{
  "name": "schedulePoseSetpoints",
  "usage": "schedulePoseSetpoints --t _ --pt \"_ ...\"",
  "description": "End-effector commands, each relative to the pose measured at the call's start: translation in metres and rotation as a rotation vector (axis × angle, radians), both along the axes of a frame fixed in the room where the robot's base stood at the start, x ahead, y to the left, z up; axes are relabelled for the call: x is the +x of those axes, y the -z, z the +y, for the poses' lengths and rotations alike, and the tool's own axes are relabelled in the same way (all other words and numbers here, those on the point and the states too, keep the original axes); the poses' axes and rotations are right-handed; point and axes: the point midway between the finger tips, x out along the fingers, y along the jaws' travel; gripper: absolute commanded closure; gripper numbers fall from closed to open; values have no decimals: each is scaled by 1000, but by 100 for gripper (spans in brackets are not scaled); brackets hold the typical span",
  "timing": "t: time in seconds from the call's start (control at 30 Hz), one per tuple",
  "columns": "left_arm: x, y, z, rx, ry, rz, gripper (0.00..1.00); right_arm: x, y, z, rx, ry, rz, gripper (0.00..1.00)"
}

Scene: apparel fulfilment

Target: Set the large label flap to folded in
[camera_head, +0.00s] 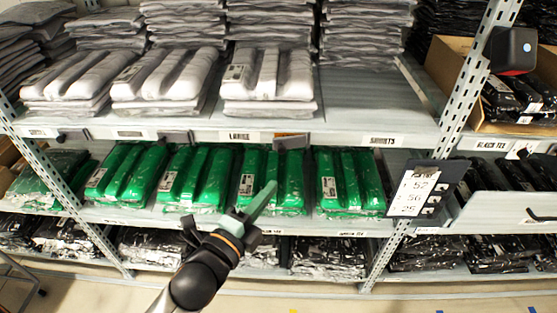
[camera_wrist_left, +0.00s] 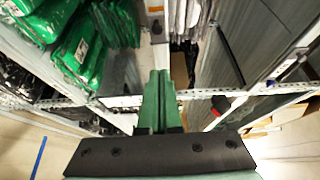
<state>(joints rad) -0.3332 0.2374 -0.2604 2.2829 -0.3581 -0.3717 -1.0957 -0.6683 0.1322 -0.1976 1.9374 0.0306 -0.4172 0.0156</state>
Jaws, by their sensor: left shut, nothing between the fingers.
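The shelf-edge label reading LARGE (camera_head: 240,136) is on the front lip of the middle shelf. A dark grey flap (camera_head: 291,142) stands out from the lip just right of it, with an orange strip along its top. My left gripper (camera_head: 268,190) is shut and empty, in front of the green packs and below the flap, apart from it in the picture. In the left wrist view its green fingers (camera_wrist_left: 160,85) are together. A dark piece beside an orange patch (camera_wrist_left: 154,8) shows beyond the fingertips; I cannot tell for sure that it is the same flap. My right gripper is not in view.
Green garment packs (camera_head: 262,175) fill the lower shelf behind my gripper. Grey packs (camera_head: 268,85) lie on the shelf above. Another dark flap (camera_head: 175,137) stands left of LARGE. A number board (camera_head: 418,190) hangs at the right upright. The aisle floor is clear in front.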

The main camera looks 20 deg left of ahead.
Motion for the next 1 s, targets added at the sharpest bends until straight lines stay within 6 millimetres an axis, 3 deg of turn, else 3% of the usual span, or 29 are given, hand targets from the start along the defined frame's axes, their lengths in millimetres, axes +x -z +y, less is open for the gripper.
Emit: schedulePoseSetpoints --t 0.37,0.5,0.7,1.0 --pt "66 -1 -13 -2 0 -1 100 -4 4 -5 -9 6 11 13" --pt "83 0 0 0 -1 1 100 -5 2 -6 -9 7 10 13" --pt "95 1 9 -1 0 1 100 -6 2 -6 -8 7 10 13" --pt "96 1 10 -3 0 2 100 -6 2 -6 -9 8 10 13"
